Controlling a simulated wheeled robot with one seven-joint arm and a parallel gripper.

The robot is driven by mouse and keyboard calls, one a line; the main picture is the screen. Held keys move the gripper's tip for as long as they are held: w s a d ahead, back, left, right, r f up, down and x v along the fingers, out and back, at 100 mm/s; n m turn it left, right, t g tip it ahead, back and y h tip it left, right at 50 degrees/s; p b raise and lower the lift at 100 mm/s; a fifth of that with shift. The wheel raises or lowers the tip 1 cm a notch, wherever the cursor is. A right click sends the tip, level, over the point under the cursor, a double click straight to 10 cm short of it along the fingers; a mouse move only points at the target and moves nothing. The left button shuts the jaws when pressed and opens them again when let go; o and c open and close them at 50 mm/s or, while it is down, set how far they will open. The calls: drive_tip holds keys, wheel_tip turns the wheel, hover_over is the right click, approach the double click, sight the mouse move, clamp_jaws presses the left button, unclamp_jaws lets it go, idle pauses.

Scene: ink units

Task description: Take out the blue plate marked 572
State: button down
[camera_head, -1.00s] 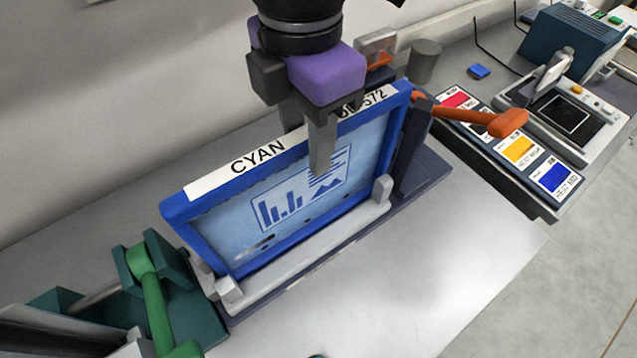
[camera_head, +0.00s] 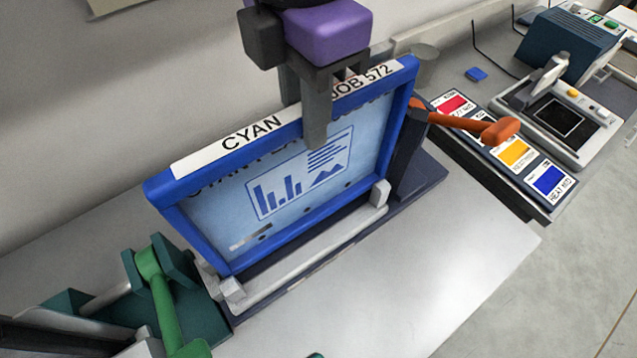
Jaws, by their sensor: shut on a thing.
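The blue-framed plate (camera_head: 275,205) stands upright, its white top label reading CYAN and JOB 572. Its light blue face shows a bar chart and a triangle symbol. My gripper (camera_head: 310,115) is shut on the plate's top edge near the middle, one finger in front of the face and the other behind. The plate is raised in its dark holder (camera_head: 325,262), which has a light front bar and small end blocks. The back of the plate is hidden.
A green lever (camera_head: 165,300) stands at the lower left. An orange-handled lever (camera_head: 470,125) sticks out to the right of the holder. Colour cards (camera_head: 515,150) and a blue machine (camera_head: 570,45) lie further right. The grey bench front (camera_head: 430,270) is clear.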

drive_tip(key=shift+r+p, duration=1.05)
drive_tip(key=shift+r, duration=1.7)
